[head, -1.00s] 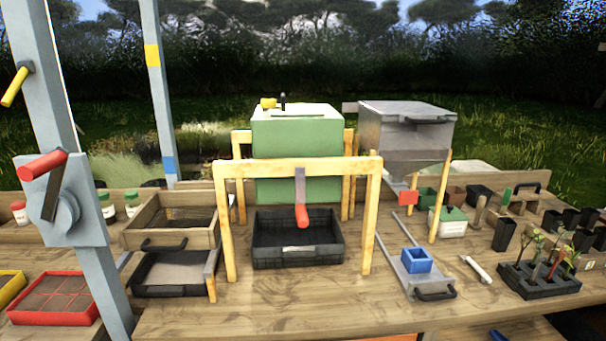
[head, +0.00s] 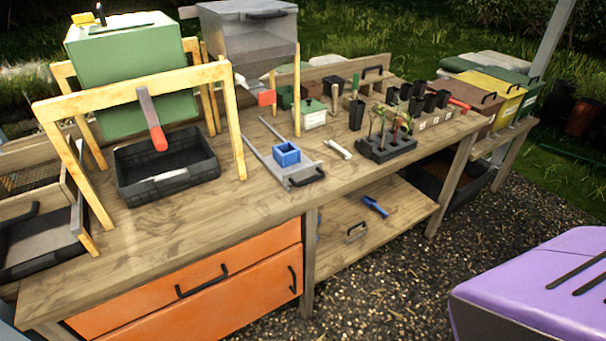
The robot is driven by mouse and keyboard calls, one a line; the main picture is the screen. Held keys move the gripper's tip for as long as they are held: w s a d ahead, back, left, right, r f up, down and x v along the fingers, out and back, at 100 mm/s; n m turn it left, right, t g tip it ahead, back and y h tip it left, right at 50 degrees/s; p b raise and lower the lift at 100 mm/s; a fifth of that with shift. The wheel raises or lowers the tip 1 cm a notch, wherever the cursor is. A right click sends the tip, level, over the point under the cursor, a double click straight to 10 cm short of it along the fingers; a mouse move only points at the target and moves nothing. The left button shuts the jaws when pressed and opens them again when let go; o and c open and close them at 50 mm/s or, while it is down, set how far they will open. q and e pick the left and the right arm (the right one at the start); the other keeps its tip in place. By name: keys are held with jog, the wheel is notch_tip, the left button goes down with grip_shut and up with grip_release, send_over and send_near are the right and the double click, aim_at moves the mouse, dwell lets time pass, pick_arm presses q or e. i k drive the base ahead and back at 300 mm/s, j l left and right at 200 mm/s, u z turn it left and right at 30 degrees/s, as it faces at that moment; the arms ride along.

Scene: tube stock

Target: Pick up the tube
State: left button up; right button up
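A small white tube-like piece (head: 338,149) lies on the wooden bench top, between the blue cup and the black seedling tray. I cannot tell for sure that it is the task's tube. Nothing covers it. Neither of my grippers shows in the head view.
A blue square cup (head: 286,154) sits on a grey sliding plate (head: 305,172) left of the white piece. A black seedling tray (head: 388,152) stands to its right. Orange drawers (head: 215,300) are under the bench. A purple box (head: 540,290) stands at lower right; gravel lies between.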

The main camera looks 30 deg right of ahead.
aim_at(357, 107)
jog(key=z, duration=1.25)
jog(key=i+l+u, duration=0.2)
jog(key=i+l, duration=0.2)
jog(key=l, duration=0.2)
jog(key=i+l+u, duration=0.1)
jog(key=l, duration=0.25)
jog(key=i+l+u, duration=0.1)
jog(key=i+l, duration=0.15)
jog(key=i+l+u, duration=0.15)
jog(key=l, duration=0.3)
